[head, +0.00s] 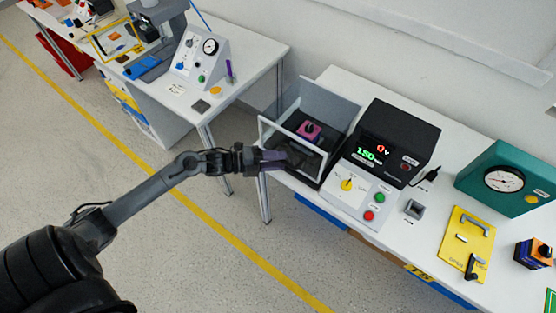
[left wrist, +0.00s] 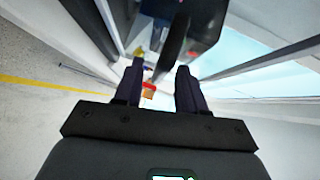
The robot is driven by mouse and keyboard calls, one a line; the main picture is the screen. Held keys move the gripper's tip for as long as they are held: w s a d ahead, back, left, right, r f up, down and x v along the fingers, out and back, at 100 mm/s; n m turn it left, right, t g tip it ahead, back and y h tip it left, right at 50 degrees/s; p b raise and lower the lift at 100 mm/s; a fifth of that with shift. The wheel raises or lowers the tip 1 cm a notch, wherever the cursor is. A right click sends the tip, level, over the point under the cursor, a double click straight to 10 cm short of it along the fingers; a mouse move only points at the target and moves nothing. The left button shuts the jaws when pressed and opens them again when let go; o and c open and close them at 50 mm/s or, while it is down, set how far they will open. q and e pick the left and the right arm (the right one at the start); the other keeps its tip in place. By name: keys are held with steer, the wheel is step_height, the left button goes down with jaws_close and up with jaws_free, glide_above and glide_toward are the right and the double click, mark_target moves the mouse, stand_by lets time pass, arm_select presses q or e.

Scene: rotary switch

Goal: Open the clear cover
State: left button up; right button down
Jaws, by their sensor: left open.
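The clear cover (head: 268,135) is a see-through, pale-edged panel on a dark test fixture at the left end of the bench. It stands raised at a slant along the fixture's left and front side. A pink block (head: 304,130) with a dark top sits inside the fixture. My left gripper (head: 277,160) is at the cover's front left, its purple fingers overlapping the cover's lower part. I cannot tell whether they touch it. In the left wrist view the two fingers (left wrist: 158,84) are apart, with no object clearly held between them. My right gripper is not in view.
A black display unit (head: 394,143) and a panel with a yellow knob (head: 347,185) stand right of the fixture. A grey upright plate (head: 328,103) is behind it. A teal gauge box (head: 508,180) and yellow plate (head: 466,245) lie further right. Open floor is at left.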

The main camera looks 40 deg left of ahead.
arm_select(q)
steer(key=shift+w+d+f, duration=0.1)
steer(key=shift+w+d, duration=0.1)
steer(key=shift+c, duration=0.3)
jaws_close()
